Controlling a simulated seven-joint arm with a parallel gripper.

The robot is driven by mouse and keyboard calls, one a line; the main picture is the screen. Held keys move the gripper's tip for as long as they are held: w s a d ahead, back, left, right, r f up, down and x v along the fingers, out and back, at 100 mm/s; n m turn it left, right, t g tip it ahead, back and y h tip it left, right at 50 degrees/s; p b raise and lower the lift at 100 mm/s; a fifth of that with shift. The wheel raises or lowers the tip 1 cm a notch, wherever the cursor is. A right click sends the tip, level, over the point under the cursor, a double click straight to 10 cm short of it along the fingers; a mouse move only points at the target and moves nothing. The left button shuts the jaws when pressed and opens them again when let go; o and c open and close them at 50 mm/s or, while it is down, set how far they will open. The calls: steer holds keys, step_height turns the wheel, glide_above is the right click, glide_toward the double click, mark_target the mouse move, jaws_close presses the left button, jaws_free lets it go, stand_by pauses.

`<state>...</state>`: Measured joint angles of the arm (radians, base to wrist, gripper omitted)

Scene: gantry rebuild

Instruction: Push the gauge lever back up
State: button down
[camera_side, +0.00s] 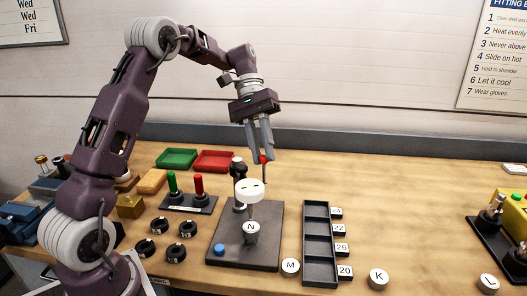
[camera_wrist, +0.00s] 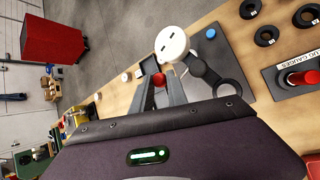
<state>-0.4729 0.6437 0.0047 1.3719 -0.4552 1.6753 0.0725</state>
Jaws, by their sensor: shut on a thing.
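The gauge stand has a dark base plate (camera_side: 272,258) on the bench, with a white dial head (camera_side: 249,190) on a post. A thin lever with a red knob (camera_side: 263,160) rises beside the dial head, to its right in the side view. My gripper (camera_side: 262,154) points down from above, its fingers shut on the red knob. In the wrist view the red knob (camera_wrist: 159,79) shows between the fingers of my gripper (camera_wrist: 160,72), next to the white dial head (camera_wrist: 171,43). The lever's lower end is hard to make out.
A blue button (camera_side: 219,249) and a disc marked N (camera_side: 251,227) sit at the base plate. A black slotted tray (camera_side: 319,245) stands to the right, black rings (camera_side: 159,225) to the left. Red and green trays (camera_side: 214,161) lie behind. The bench at right centre is clear.

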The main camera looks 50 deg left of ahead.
stand_by(0.4)
steer(key=c, duration=1.3)
jaws_free()
steer(key=v, duration=0.7)
steer(key=shift+a, duration=0.1)
